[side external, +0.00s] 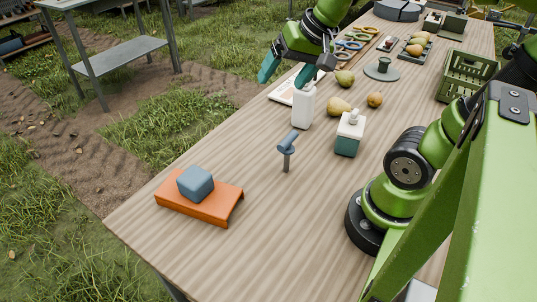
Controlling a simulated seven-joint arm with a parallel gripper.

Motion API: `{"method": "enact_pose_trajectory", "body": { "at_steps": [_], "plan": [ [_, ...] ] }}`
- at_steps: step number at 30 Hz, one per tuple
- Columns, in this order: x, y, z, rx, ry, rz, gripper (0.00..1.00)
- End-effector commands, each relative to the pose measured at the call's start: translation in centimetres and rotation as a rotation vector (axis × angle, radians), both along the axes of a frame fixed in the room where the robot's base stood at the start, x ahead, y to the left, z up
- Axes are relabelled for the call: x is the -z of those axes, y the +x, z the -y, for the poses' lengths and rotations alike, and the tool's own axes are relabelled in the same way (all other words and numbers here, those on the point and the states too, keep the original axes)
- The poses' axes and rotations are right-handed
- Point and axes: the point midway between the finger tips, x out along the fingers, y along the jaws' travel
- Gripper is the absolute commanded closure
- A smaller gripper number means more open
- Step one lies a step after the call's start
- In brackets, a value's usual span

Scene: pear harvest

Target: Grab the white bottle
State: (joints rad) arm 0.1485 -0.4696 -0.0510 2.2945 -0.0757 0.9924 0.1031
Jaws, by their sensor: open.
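The white bottle (302,108) stands upright on the wooden table, near the middle of the side external view. Its top is partly hidden by a teal fingertip of my gripper. My gripper (286,74) is open above the bottle, with one teal finger to the left of it and one over or close to its top. I cannot tell whether that finger touches the bottle. Nothing is seen between the fingers.
A white-and-teal pump bottle (349,135), pears (339,106) and a blue-headed tool (287,150) stand near the bottle. A blue block (195,183) sits on an orange stand (210,207). A green crate (467,77) is at the right. The front table (260,250) is clear.

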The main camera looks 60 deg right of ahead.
Motion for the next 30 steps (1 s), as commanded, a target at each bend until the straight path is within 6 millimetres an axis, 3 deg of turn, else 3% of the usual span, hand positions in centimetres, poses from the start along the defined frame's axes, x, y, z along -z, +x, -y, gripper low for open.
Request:
{"method": "enact_pose_trajectory", "body": {
  "at_steps": [1,6,9,13,18,21,26,30],
  "plan": [
    [-0.4,1.5,2.5,0.147,0.046,-0.059,0.17],
    [-1.6,4.5,10.9,0.765,0.220,-0.242,0.17],
    [-2.2,5.1,15.4,1.172,0.307,-0.315,0.17],
    [-3.2,5.3,19.4,1.668,0.396,-0.352,0.17],
    [-5.4,5.2,20.5,2.114,0.493,-0.322,0.17],
    [-5.9,4.9,20.0,2.252,0.531,-0.321,0.17],
    [-5.0,4.7,19.7,2.324,0.550,-0.327,0.17],
    [-2.4,4.7,19.7,2.325,0.550,-0.328,0.17]
  ]
}}
